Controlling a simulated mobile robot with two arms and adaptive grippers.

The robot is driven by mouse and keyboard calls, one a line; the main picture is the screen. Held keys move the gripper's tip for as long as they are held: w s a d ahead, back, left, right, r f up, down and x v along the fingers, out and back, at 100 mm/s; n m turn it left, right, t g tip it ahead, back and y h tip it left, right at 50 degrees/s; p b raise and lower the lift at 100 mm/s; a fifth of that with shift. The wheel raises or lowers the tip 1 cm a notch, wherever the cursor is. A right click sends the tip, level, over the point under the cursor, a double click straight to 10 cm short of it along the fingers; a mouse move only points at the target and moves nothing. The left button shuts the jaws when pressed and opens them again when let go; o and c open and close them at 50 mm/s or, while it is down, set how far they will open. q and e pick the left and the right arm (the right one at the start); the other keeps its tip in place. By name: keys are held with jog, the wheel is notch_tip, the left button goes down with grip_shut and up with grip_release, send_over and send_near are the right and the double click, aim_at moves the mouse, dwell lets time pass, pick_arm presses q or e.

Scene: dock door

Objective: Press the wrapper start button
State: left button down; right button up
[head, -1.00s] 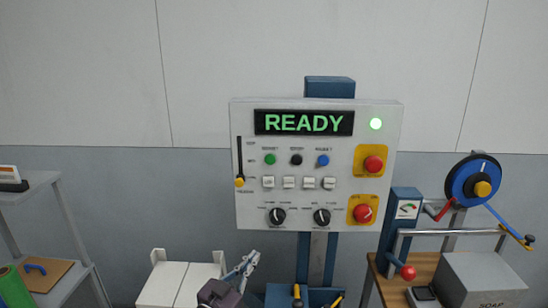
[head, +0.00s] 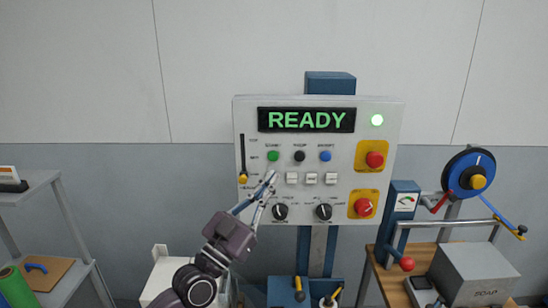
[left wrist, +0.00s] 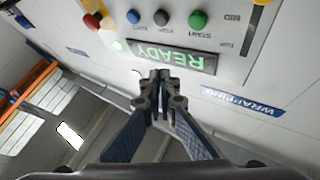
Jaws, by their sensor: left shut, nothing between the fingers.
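The green button (head: 273,156), labelled START, sits in the upper left of the button row on the white control panel (head: 385,117). It also shows in the left wrist view (left wrist: 198,20). A black button (head: 299,156) and a blue button (head: 325,156) are to its right in the head view. The display (head: 306,120) reads READY. My left gripper (head: 270,176) is shut and empty, its tips just below the green button in the head view. In the left wrist view its closed tips (left wrist: 160,75) show near the display, apart from the button. My right gripper is not in view.
A yellow-handled slider (head: 243,178) is left of the buttons. Red knobs on yellow plates (head: 375,159) are on the right. White switches and black dials (head: 323,211) sit lower. A bench with a blue reel (head: 468,174) stands at right, a grey shelf (head: 40,180) at left.

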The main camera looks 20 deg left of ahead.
pick_arm(q)
jog(key=shift+w, duration=0.1)
jog(key=b, duration=0.8)
send_near(273, 156)
jog(key=shift+w+d+r, duration=1.95)
jog(key=shift+w, duration=0.1)
jog(key=shift+w+a+f, duration=0.1)
jog(key=shift+w, duration=0.3)
